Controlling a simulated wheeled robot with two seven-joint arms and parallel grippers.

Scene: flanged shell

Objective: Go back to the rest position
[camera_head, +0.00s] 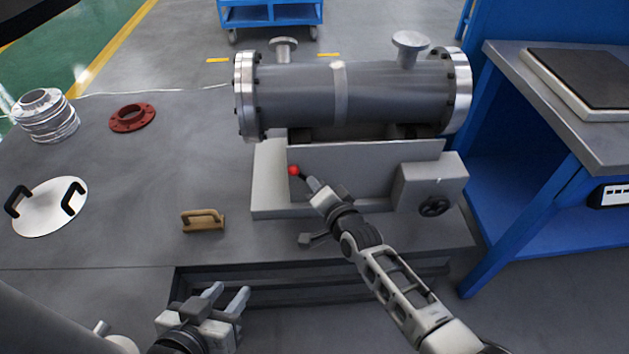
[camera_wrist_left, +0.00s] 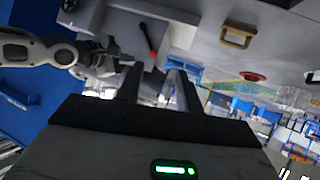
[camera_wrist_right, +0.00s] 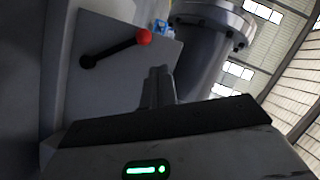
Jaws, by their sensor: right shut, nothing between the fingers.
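My left gripper (camera_head: 231,290) is low at the front, over the dark recess at the platform's front edge. Its two fingers stand apart with nothing between them; they also show apart in the left wrist view (camera_wrist_left: 157,82). My right gripper (camera_head: 313,184) is in front of the grey stand, close to a red-knobbed lever (camera_head: 294,170). Its fingers are together and empty in the right wrist view (camera_wrist_right: 160,72). There the lever's red ball (camera_wrist_right: 144,37) is just beyond the fingertips, and I see a gap between them. The lever's lower end is hidden in the head view.
A grey flanged shell (camera_head: 380,93) lies on the stand (camera_head: 345,165). A handwheel (camera_head: 435,206) is right of my right gripper. A tan-handled block (camera_head: 203,221), a white plate (camera_head: 48,212), a red flange (camera_head: 131,117) and stacked rings (camera_head: 45,115) are at left. A blue-legged bench (camera_head: 560,140) stands right.

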